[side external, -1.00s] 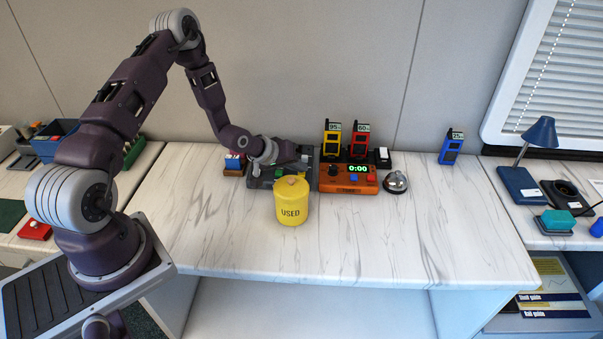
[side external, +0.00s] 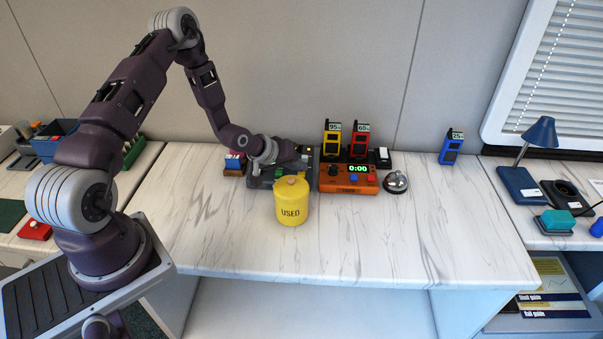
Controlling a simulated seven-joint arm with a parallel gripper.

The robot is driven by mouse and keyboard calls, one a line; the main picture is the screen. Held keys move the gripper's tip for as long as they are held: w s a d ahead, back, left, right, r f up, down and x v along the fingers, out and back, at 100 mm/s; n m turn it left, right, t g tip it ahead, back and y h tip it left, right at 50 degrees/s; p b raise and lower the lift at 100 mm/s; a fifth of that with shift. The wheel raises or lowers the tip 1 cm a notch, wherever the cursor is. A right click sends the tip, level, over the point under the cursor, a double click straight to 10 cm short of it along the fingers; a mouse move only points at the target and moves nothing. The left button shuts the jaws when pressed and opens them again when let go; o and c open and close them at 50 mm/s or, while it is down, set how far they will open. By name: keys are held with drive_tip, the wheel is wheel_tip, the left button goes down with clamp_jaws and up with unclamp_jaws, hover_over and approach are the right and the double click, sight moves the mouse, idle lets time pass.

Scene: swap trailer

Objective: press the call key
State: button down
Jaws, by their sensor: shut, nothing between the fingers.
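A dark grey device with small keys (side external: 312,172) stands on the marble-patterned counter, partly hidden behind my arm's end and a yellow can. My gripper (side external: 296,163) is over this device, with its fingers shut and empty. The fingertips are small and dark against the device. I cannot tell which key they are over or whether they touch one. No key label is readable, so I cannot pick out the call key.
The yellow can marked USED (side external: 291,203) stands right in front of the device. To the right are an orange timer box (side external: 348,188) reading 0:00, a silver bell (side external: 396,182) and handheld radios (side external: 359,140). The counter's front is clear.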

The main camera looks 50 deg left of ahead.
sight(299, 175)
drive_tip(key=shift+r, duration=0.5)
drive_tip(key=shift+r, duration=2.5)
